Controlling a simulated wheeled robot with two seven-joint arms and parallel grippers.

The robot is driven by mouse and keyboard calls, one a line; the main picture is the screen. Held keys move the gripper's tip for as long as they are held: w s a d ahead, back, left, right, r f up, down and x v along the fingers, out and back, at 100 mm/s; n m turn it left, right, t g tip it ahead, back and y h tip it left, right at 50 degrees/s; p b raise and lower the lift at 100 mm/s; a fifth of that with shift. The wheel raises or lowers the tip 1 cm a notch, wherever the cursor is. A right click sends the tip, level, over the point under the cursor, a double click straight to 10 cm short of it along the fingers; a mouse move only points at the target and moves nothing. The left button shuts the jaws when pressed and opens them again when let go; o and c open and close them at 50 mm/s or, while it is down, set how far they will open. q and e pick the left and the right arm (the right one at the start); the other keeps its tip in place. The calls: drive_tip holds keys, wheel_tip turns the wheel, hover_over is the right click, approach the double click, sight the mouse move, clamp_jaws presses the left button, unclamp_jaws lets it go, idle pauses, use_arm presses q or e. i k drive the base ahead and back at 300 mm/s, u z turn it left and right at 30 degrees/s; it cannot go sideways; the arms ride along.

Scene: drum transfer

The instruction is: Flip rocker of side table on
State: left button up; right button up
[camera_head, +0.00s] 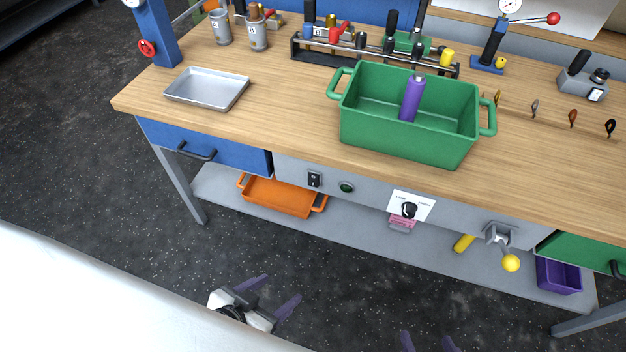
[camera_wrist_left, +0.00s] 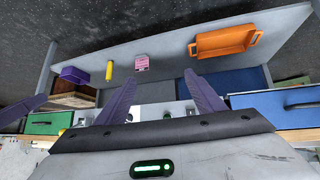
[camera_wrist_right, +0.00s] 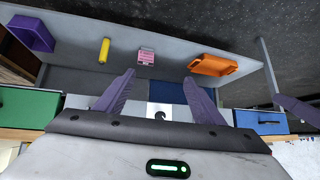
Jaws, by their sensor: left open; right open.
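The black rocker switch (camera_head: 314,179) sits on the grey front panel (camera_head: 290,168) of the wooden-topped table, just right of the blue drawer. Which way it is tipped is too small to tell. A round green button (camera_head: 346,187) is to its right. My left gripper (camera_head: 272,296) is open and empty, in front of the table and well below and left of the rocker. Its spread fingers also show in the left wrist view (camera_wrist_left: 160,100). My right gripper (camera_head: 428,342) is at the bottom edge, mostly cut off; the right wrist view shows it open and empty (camera_wrist_right: 160,95).
A rotary knob (camera_head: 409,210) and a vise-like clamp with a yellow ball (camera_head: 510,263) are further right on the panel. The blue drawer handle (camera_head: 197,153) juts out at left. An orange tray (camera_head: 280,196) lies on the lower shelf. The floor before the table is clear.

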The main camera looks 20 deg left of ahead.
sight(313, 177)
drive_tip(key=z, duration=2)
drive_tip(key=k, duration=1.5)
drive_tip(key=u, duration=1.75)
drive_tip(key=i, duration=0.55)
drive_tip(key=u, duration=0.05)
